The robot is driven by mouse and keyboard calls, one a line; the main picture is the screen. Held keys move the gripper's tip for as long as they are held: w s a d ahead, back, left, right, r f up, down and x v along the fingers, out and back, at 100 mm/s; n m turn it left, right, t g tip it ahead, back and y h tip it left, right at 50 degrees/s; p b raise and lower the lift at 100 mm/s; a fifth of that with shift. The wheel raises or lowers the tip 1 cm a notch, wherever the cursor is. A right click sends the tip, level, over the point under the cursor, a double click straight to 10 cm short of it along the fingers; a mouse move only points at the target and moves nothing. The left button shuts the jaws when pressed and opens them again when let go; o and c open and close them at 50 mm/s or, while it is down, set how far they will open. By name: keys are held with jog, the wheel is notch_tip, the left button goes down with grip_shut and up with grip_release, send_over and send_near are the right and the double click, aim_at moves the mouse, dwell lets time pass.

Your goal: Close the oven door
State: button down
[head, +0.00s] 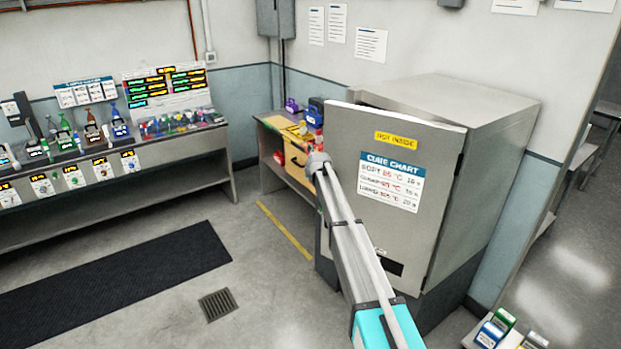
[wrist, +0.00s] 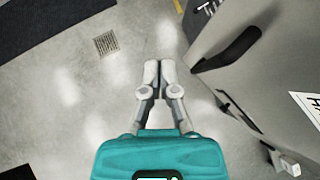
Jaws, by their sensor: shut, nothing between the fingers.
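The oven (head: 495,140) is a large grey metal box at the right of the head view. Its grey door (head: 350,150) carries a yellow hot sign (head: 403,144) and a cure chart (head: 391,181). The door looks ajar, with its left edge standing out from the body. My arm crosses in front of the door's left part and hides some of it. In the wrist view, my gripper (wrist: 159,66) is shut and empty over the floor. A grey oven panel with a black handle (wrist: 228,50) is just to its right, apart from the fingers. I cannot make out the fingers in the head view.
A long workbench (head: 110,158) with bottles and labels lines the left wall. A dark mat (head: 120,275) and a floor drain (head: 218,305) lie on open floor. Small boxes (head: 497,328) sit at the bottom right.

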jog(key=shift+d, duration=0.15)
jog(key=s+d+f+n+g+b, duration=0.2)
jog(key=s+d+n, duration=0.4)
jog(key=s+n, duration=0.5)
jog(key=s+d+f+n+g+h+b, duration=0.1)
jog(key=s+d+f+n+g+b, duration=0.2)
jog(key=s, duration=2.3)
jog(key=s+d+f+n+g+h+b, duration=0.1)
jog(key=s+d+f+n+g+b, duration=0.2)
jog(key=s+d+f+n, duration=0.5)
jog(key=shift+s+d+f+n+g, duration=0.3)
jog(key=shift+s+d+n, duration=0.85)
jog(key=shift+s+n, duration=4.4)
jog(key=shift+s, duration=0.1)
